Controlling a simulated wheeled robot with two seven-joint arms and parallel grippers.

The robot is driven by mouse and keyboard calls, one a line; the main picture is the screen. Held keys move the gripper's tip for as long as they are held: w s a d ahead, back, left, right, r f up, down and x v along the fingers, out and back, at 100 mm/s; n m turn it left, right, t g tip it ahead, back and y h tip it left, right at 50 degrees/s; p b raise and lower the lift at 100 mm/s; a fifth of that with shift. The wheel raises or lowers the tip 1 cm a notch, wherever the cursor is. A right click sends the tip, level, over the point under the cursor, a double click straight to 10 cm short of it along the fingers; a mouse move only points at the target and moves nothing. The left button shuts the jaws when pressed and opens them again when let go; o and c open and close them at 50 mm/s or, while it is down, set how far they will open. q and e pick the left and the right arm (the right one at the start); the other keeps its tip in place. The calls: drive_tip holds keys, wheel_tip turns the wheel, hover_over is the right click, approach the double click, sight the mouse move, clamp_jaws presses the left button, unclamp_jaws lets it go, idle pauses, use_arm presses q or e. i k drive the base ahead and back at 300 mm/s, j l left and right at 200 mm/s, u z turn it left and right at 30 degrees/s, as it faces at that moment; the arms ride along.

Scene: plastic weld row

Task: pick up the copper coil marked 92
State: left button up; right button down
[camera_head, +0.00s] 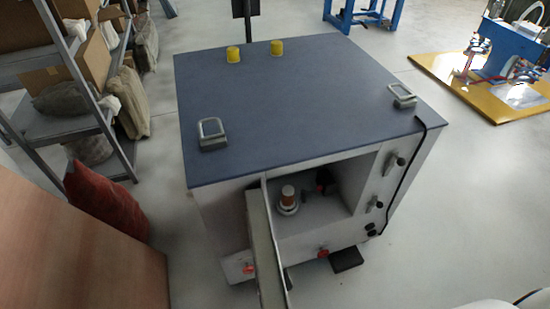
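A small copper-brown cylinder (288,194) stands upright on a round grey base inside the open recess in the front of a cabinet. It may be a copper coil, but I cannot read any number on it, so I cannot tell whether it is the one marked 92. No other coil can be made out. Neither my left nor my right gripper is in view.
The blue-topped cabinet (300,120) carries two yellow cylinders (233,54) and two metal fittings (212,133). A narrow grey chute (264,245) slopes from its front. Shelving (60,125) and a red sack (105,200) stand left.

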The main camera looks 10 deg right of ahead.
sight(287, 204)
drive_tip(key=l+u, duration=0.2)
drive_tip(key=l, duration=2.25)
